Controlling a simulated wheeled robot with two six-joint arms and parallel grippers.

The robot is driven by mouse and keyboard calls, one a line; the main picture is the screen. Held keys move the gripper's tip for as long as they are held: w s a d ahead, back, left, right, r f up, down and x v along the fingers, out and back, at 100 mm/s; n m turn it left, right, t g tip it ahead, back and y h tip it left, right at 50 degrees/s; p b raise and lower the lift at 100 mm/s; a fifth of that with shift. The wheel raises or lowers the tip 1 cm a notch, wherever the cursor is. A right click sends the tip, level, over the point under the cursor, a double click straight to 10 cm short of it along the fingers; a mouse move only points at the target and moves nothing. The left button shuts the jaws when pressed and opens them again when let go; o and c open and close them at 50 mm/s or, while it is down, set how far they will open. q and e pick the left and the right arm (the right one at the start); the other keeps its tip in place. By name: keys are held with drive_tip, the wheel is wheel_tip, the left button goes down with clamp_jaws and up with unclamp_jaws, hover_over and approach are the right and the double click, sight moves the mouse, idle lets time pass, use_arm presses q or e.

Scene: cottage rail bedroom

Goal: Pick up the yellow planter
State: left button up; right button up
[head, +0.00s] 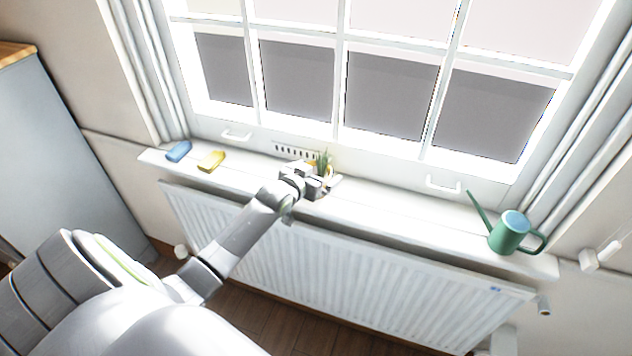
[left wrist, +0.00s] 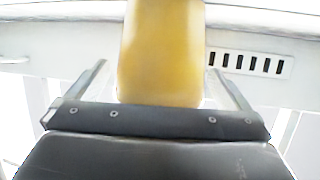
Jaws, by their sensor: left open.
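The yellow planter (head: 329,170) stands on the white windowsill (head: 390,205), with a green plant (head: 324,158) rising from it. In the head view my left gripper (head: 322,181) is at the planter and hides most of it. In the left wrist view the yellow planter (left wrist: 160,55) fills the upper middle, between the two fingers of my left gripper (left wrist: 160,85). The fingers are open, one on each side of the planter, with a gap showing at the left finger. Whether either finger touches it is hard to tell. My right gripper is in neither view.
A blue block-like item (head: 179,151) and a yellow one (head: 212,161) lie on the sill's left part. A green watering can (head: 508,233) stands at its right end. The window is behind, a white radiator (head: 330,275) below. The sill between planter and can is clear.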

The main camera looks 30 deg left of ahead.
use_arm(q)
drive_tip(key=c, duration=0.9)
drive_tip(key=shift+c, duration=1)
drive_tip(key=shift+r, duration=0.15)
